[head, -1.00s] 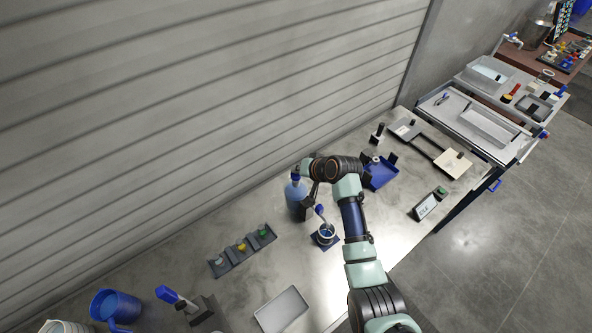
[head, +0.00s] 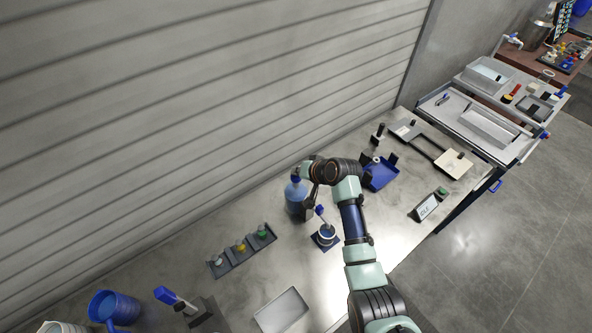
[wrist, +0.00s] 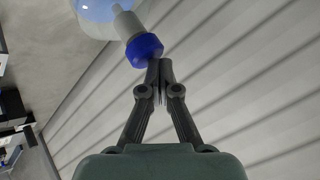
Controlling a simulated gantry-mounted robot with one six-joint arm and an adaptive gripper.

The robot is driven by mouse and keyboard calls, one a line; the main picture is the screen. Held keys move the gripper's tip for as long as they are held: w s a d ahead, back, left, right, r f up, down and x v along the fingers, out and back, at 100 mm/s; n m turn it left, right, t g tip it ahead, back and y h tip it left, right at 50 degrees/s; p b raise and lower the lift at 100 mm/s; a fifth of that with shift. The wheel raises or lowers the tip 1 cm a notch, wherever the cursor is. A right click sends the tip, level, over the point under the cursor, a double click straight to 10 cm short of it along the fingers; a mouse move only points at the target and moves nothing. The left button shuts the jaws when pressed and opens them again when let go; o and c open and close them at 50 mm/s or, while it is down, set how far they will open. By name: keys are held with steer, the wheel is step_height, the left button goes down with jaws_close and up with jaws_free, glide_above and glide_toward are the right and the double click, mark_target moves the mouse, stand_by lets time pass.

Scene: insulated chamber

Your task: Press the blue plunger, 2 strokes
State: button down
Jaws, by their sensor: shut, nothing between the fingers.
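The blue plunger (wrist: 145,48) is a blue cap on a pale stem at the top of a translucent blue bottle (head: 294,198). The bottle stands upright on the metal table near the slatted wall. In the wrist view the bottle (wrist: 100,8) is only partly in frame. My gripper (wrist: 160,64) is shut and empty. Its fingertips overlap the plunger's lower right edge in the wrist view; I cannot tell whether they touch it. In the head view my wrist is beside the bottle's top and the fingertips are hard to make out.
A cup (head: 327,235) with a blue-topped tool stands close to the bottle. A dark rack (head: 241,247) with several small coloured items lies to its left. A blue tray (head: 380,172) is to the right. A grey tray (head: 282,310) lies in front. The wall is close behind the bottle.

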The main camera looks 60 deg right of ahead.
steer(key=shift+r+p, duration=2.05)
step_height(320, 180, up, 5)
steer(key=p, duration=0.4)
steer(key=shift+p, duration=0.3)
stand_by(0.7)
